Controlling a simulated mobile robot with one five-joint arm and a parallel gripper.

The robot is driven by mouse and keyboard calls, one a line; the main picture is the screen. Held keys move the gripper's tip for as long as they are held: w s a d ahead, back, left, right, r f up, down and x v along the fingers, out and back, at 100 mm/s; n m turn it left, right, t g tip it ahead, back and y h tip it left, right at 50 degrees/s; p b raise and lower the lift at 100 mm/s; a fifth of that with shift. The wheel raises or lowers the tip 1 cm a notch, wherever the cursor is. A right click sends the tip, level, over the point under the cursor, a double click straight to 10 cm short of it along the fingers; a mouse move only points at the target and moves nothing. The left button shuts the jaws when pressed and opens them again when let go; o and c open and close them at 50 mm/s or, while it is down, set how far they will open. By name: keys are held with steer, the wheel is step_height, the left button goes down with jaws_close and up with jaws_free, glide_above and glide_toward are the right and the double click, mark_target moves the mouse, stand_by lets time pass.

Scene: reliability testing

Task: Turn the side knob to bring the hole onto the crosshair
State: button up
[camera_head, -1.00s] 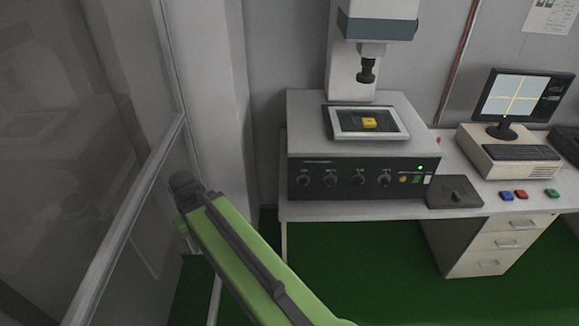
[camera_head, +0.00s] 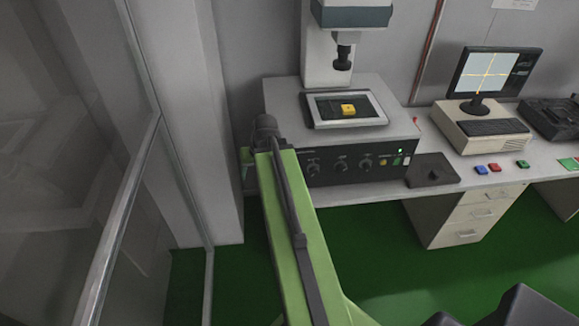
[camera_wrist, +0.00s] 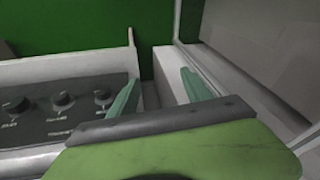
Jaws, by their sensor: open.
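The machine (camera_head: 284,103) has a row of dark knobs (camera_head: 341,166) on its front panel. Knobs also show at left in the wrist view (camera_wrist: 63,100). I cannot tell which is the side knob. A yellow block (camera_head: 348,109) sits on the framed stage (camera_head: 319,121) below the dark lens (camera_head: 343,60). The monitor (camera_head: 488,73) shows a yellow crosshair; the hole cannot be made out on it. My gripper (camera_wrist: 160,82) is open, its teal fingers apart, right of the knobs in the wrist view. No held object is visible between them. In the head view my arm hides part of the panel's left end.
A glass partition (camera_head: 90,110) and a pale pillar (camera_head: 190,120) stand close on the left. The green floor (camera_head: 365,240) in front is open.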

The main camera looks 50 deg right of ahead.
steer(key=s+d+r+m+t+h+p, duration=0.1)
steer(key=s+d+r+m, duration=0.1)
steer(key=s+d, duration=0.35)
steer(key=s+d+r+m, duration=0.1)
steer(key=s+d+r, duration=0.1)
steer(key=d, duration=0.7)
steer(key=b+x, duration=0.5)
steer(key=x, duration=0.1)
steer(key=b+x, duration=0.5)
steer(key=x, duration=0.1)
steer(key=b+x, duration=0.5)
steer(key=x, duration=0.1)
steer(key=shift+w+d+b, duration=0.15)
steer(key=shift+d+b, duration=0.2)
steer(key=shift+d, duration=0.05)
steer(key=shift+r, duration=0.15)
